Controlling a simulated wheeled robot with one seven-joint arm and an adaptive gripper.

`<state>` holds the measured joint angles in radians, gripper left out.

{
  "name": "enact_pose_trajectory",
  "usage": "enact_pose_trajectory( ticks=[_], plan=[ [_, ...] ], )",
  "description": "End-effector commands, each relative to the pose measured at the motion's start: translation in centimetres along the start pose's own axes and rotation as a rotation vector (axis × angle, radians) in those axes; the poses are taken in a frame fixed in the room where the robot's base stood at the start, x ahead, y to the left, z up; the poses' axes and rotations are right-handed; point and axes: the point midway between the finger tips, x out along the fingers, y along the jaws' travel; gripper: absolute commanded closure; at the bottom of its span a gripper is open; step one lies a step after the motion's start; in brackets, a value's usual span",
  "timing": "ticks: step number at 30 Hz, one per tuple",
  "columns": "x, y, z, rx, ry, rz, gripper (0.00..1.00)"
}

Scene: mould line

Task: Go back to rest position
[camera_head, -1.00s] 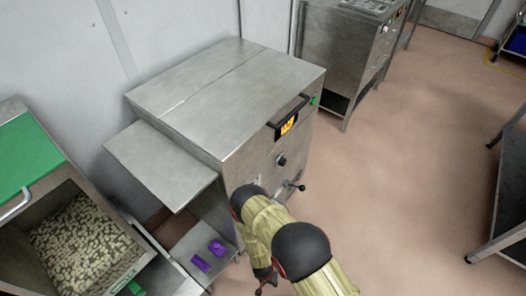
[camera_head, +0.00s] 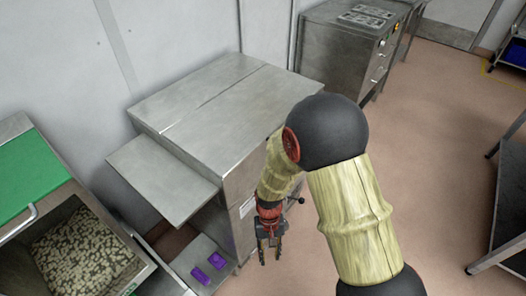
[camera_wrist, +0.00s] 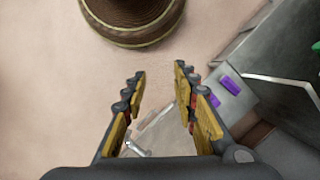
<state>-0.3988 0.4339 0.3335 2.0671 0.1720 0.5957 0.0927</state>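My gripper (camera_head: 270,252) hangs pointing down in front of the steel machine (camera_head: 215,110), to the right of its low shelf. In the wrist view my gripper (camera_wrist: 160,95) has its two fingers spread apart with nothing between them, and the floor shows beyond. My bent arm hides the machine's front right side, including most of its controls, in the head view.
Two purple pieces (camera_head: 217,261) lie on the low shelf; one purple piece shows clearly in the wrist view (camera_wrist: 230,85). A bin of pale pieces (camera_head: 85,250) stands at the left. A steel cabinet (camera_head: 345,50) stands behind.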

Motion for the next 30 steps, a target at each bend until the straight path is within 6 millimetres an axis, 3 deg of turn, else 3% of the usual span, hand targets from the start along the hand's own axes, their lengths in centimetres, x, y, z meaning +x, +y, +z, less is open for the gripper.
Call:
enact_pose_trajectory(
  ticks=[1,3,12,30],
  plan=[
    [-2.8,0.6,0.7,-0.012,0.018,-0.005,0.71],
    [-5.8,1.4,1.8,-0.026,0.034,-0.007,0.71],
    [-16.9,5.3,7.3,-0.062,0.138,-0.005,0.71],
    [-33.2,12.2,18.0,0.048,0.572,0.026,0.71]
  ],
)
